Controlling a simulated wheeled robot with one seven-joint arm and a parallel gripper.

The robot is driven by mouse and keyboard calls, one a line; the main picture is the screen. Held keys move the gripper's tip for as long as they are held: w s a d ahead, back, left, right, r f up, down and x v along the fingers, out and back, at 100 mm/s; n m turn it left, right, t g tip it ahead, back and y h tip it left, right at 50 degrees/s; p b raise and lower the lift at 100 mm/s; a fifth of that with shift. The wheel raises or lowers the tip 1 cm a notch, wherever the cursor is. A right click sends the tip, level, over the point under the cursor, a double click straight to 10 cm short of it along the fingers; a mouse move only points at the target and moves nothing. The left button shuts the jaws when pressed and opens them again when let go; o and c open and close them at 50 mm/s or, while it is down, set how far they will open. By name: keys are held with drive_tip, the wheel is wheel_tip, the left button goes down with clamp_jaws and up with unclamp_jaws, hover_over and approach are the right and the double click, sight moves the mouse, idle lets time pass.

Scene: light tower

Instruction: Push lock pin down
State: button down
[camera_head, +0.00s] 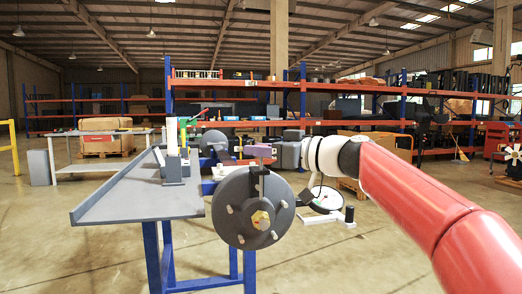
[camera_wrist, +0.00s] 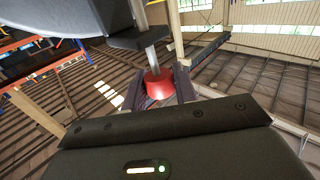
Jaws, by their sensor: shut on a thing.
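The lock pin shows in the wrist view as a bare metal rod with a red tapered knob (camera_wrist: 159,84). The rod runs from the knob to a dark bracket (camera_wrist: 138,38). My gripper (camera_wrist: 160,88) has its dark fingers on both sides of the red knob and is shut on it. The pin and knob cannot be made out clearly in the head view.
A grey metal table (camera_head: 135,203) with a raised rim stands at the left, with upright blocks (camera_head: 174,165) on it near the drum. Shelving racks (camera_head: 290,105) stand farther back. Open floor lies in front.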

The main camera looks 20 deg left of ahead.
sight(261, 170)
drive_tip(key=shift+f+b, duration=1.55)
drive_tip(key=shift+b, duration=0.45)
drive_tip(key=shift+r, duration=0.15)
drive_tip(key=c, duration=1.1)
unclamp_jaws()
drive_tip(key=shift+c, duration=0.2)
drive_tip(key=shift+d, duration=0.1)
drive_tip(key=b+v, duration=0.2)
drive_tip(key=v, duration=0.5)
drive_tip(key=shift+d, duration=0.35)
drive_tip(key=shift+s, duration=0.1)
